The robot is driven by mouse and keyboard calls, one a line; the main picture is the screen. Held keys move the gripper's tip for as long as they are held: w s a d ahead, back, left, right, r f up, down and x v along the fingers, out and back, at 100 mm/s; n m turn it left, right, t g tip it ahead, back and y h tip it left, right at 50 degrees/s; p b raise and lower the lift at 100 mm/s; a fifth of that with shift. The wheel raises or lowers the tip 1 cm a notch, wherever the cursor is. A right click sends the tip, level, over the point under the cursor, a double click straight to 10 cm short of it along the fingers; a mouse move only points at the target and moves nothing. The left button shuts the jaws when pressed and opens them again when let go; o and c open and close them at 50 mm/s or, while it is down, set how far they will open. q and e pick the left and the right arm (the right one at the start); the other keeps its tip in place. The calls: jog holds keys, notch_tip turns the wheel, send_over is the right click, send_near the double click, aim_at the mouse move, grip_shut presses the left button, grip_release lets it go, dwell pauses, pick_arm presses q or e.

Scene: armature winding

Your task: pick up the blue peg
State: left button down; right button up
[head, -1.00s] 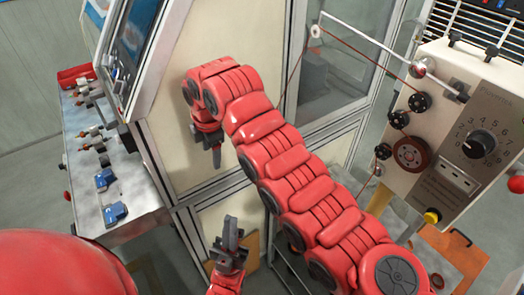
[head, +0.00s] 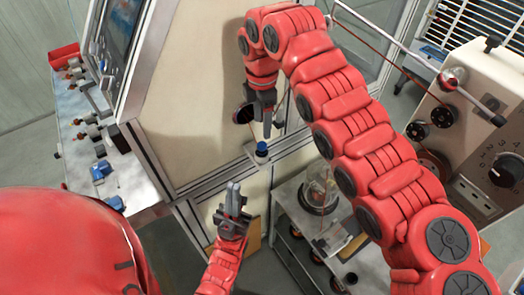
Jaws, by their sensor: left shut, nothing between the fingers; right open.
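A small blue peg (head: 262,146) stands upright on a small pale ledge at the front of the machine cabinet, near the middle of the head view. My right gripper (head: 267,130) points down just above and slightly beyond it. It is open, with nothing seen between its fingers; I cannot tell whether a finger touches the peg. My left gripper (head: 233,190) points up below and to the left of the peg. It is shut and empty, apart from the peg.
A dark round opening (head: 243,113) is in the cabinet panel beside my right gripper. A cart with a glass dome (head: 320,190) stands at lower right. The winding machine box (head: 480,140) is at right. A bench (head: 120,180) with blue clips runs along the left.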

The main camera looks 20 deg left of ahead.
aim_at(262, 144)
notch_tip(262, 144, down, 2)
jog(key=shift+f+p, duration=0.1)
jog(key=shift+p, duration=0.25)
jog(key=shift+s+f, duration=0.2)
jog(key=shift+f, duration=0.3)
jog(key=shift+w+f+p, duration=0.1)
jog(key=shift+f+p, duration=0.3)
jog(key=shift+f, duration=0.1)
notch_tip(262, 144, down, 4)
jog(key=shift+f+p, duration=0.1)
jog(key=shift+p, duration=0.95)
jog(key=shift+f, duration=0.25)
grip_shut()
